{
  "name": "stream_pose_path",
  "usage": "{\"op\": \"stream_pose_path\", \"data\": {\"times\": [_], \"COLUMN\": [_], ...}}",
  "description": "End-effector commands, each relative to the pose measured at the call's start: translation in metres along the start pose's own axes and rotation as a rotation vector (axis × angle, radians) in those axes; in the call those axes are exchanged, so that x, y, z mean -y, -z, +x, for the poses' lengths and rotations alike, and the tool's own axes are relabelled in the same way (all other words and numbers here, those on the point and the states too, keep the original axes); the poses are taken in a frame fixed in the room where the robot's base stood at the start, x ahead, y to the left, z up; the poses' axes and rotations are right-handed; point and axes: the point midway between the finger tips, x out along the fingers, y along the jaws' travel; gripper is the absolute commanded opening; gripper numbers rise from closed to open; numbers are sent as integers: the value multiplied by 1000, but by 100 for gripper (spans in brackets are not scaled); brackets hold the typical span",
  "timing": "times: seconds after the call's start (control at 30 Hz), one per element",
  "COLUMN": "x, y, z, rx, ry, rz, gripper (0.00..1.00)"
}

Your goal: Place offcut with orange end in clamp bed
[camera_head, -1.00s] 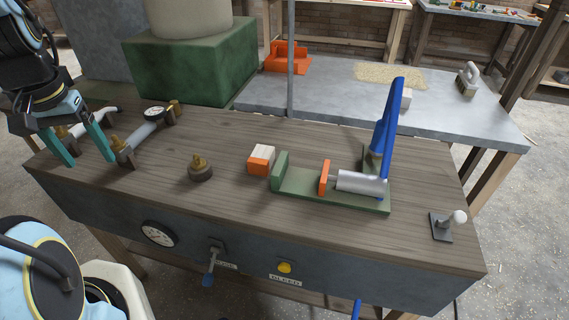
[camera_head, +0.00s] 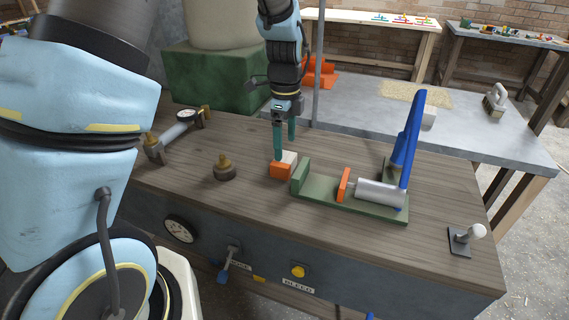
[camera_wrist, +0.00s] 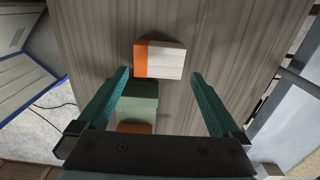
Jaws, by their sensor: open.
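The offcut (camera_head: 283,165) is a small pale wood block with an orange end. It lies on the wooden bench top, just left of the clamp's fixed green jaw. The clamp bed (camera_head: 325,196) is a green plate with an upright jaw at its left, an orange-faced pusher, a silver cylinder and a blue lever. My gripper (camera_head: 285,146) is open and points down above the offcut. In the wrist view the offcut (camera_wrist: 160,60) lies ahead of and between the open fingers (camera_wrist: 160,88), not held; part of the green clamp (camera_wrist: 138,100) shows below it.
A brass fitting (camera_head: 225,168) stands on the bench left of the offcut. A pipe with a gauge (camera_head: 178,133) lies farther left. A small lever with a white knob (camera_head: 468,237) is at the right front. A thin grey post (camera_head: 318,60) rises behind the clamp.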

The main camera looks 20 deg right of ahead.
Motion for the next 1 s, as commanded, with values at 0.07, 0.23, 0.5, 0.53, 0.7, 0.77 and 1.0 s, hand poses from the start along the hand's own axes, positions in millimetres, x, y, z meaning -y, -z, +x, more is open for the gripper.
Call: {"op": "stream_pose_path", "data": {"times": [0.07,0.23,0.5,0.53,0.7,0.77,1.0], "x": [0,-1,-3,-2,-2,-2,-2], "y": [0,0,-2,-2,-2,-2,-2], "z": [7,18,53,56,63,63,63], "rx": [1,0,1,1,1,1,0], "ry": [-1,-2,-3,-2,1,1,1], "rz": [0,-2,-3,-3,-3,-3,-3], "gripper": [100,100,100,100,100,100,84]}}
